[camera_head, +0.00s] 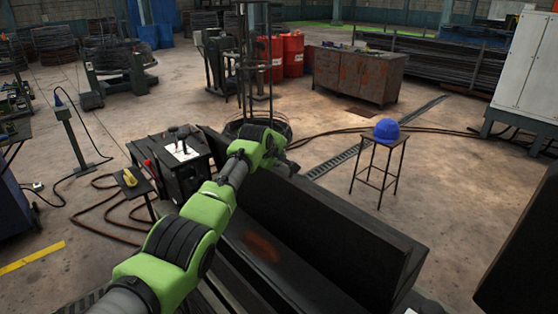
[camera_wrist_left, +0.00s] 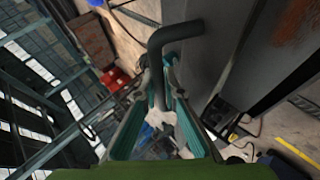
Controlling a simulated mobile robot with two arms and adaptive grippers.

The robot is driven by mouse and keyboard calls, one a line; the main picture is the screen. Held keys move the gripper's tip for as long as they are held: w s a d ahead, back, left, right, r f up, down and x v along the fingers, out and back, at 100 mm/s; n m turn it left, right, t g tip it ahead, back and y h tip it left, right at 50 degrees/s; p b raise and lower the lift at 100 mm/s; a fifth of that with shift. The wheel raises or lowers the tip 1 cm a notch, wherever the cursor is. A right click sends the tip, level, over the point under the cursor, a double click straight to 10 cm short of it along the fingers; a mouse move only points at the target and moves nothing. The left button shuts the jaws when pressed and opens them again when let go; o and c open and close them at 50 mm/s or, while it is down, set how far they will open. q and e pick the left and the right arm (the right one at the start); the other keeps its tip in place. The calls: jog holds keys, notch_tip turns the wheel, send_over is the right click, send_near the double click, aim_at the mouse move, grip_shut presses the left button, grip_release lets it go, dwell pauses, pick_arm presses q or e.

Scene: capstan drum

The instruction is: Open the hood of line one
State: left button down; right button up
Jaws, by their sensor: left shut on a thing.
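The hood (camera_head: 330,215) is a long dark panel on the machine in front of me in the head view; I cannot tell how far it is open. In the left wrist view it is probably the grey surface (camera_wrist_left: 222,75) beside the fingers. A dark bent bar handle (camera_wrist_left: 178,32) comes from it and passes between the teal fingers. My left gripper (camera_wrist_left: 161,80) is shut on this handle. In the head view my green left arm reaches over the machine to the hood's far end, and its fingers are mostly hidden there. My right gripper is not in view.
A control box (camera_head: 182,153) with levers and a small stand with a yellow item (camera_head: 130,178) are left of the machine. A stool holding a blue helmet (camera_head: 386,130) stands to the right. A dark block (camera_head: 530,255) is at the right edge. Cables cross the floor.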

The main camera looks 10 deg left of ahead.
pick_arm(q)
jog(key=shift+w+d, duration=0.1)
jog(key=shift+w, duration=0.05)
jog(key=c, duration=2.4)
grip_release()
jog(key=shift+s+r, duration=0.5)
jog(key=shift+s, duration=0.05)
jog(key=shift+v, duration=5.25)
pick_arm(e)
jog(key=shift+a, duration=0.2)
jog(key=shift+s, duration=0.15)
